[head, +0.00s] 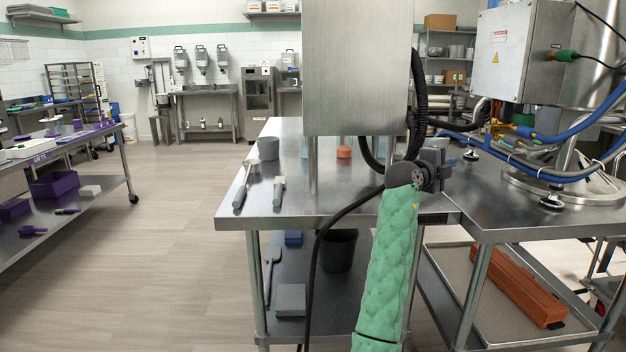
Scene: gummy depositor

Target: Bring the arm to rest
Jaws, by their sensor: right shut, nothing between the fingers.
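My right arm, in a green quilted sleeve, comes up from the bottom of the head view. My right gripper (438,160) is at its upper end, dark grey, over the right part of the steel table (335,200), close to the hanging steel box. It is shut and empty. Its fingertips are small and hard to make out, and I cannot tell whether it touches anything. My left gripper is not in view.
A steel box (357,65) with black hoses stands above the table. Scrapers (279,191) and a grey cup (268,148) lie at the table's left. Blue hoses (560,140) run at right. An orange-brown block (515,283) lies on the lower shelf. The floor at left is clear.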

